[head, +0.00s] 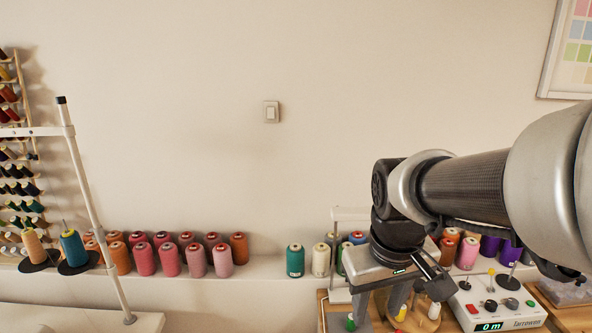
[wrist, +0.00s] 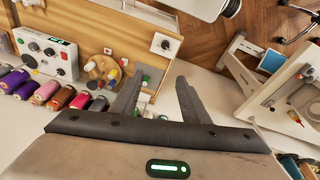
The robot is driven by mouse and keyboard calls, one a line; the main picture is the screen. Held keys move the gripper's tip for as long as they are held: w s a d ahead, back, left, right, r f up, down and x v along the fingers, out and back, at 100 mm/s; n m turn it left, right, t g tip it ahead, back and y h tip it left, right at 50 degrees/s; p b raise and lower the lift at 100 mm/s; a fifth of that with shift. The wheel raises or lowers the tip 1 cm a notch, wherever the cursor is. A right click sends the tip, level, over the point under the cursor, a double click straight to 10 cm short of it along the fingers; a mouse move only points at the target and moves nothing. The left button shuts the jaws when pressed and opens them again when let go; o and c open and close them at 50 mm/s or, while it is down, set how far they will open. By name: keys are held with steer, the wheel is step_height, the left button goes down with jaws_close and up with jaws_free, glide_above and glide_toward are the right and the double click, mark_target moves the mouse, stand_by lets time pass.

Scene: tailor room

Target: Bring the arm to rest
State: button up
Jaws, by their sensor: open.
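My arm (head: 470,188) reaches in from the right in the head view and bends down at the wrist. My gripper (head: 405,300) hangs over the table with the sewing gear, in front of the thread shelf. In the wrist view my gripper (wrist: 160,85) shows two dark fingers spread apart, with nothing held between them. Small spools and a wooden-sided device appear beyond the fingers. In the head view the gripper body hides part of that device.
A white control box (head: 497,305) stands right of the gripper and shows in the wrist view (wrist: 45,52). Thread cones (head: 168,258) line the wall shelf. A white thread stand (head: 95,210) rises at left. Wooden floor (wrist: 195,40) shows beyond the table.

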steer(key=s+r+m+t+p, duration=0.2)
steer(key=s+r, duration=0.5)
steer(key=r, duration=0.4)
steer(key=shift+t+p, duration=0.6)
steer(key=shift+p, duration=0.5)
steer(key=shift+s+a, duration=0.1)
